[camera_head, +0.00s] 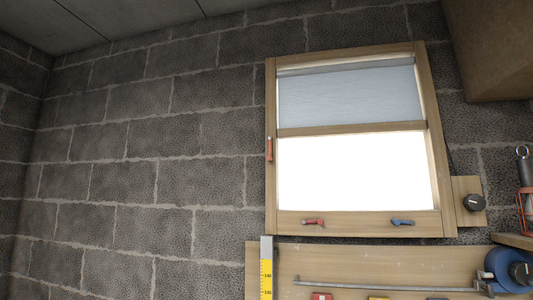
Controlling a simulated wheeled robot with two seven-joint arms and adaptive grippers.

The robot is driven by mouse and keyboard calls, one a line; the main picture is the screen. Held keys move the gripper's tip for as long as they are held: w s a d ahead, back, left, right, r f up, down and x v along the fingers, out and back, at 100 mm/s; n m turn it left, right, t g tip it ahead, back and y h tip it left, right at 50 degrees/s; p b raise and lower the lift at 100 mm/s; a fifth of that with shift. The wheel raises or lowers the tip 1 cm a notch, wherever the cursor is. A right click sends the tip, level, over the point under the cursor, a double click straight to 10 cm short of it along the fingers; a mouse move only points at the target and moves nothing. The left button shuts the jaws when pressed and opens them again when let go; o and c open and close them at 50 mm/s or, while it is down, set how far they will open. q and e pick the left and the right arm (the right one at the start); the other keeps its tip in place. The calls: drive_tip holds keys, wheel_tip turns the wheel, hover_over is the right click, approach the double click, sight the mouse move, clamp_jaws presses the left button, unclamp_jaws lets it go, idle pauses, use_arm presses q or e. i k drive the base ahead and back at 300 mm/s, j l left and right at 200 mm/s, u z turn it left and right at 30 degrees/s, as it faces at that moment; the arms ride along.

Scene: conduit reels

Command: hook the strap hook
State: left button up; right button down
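I cannot make out a strap or a strap hook in the head view. Neither of my grippers shows in it. At the right edge a dark cylindrical item (525,175) with a metal ring on top and an orange-red cage below is partly cut off. I cannot tell what it is.
A wood-framed window (355,219) with a half-lowered blind (350,95) is on the grey block wall (130,180). Below are a wooden board (350,262), a metal rod (385,287), a yellow measuring stick (266,275) and a blue round device (502,265). A brown box (490,45) overhangs top right.

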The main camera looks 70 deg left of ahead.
sight(269, 158)
drive_tip(key=u, duration=2.35)
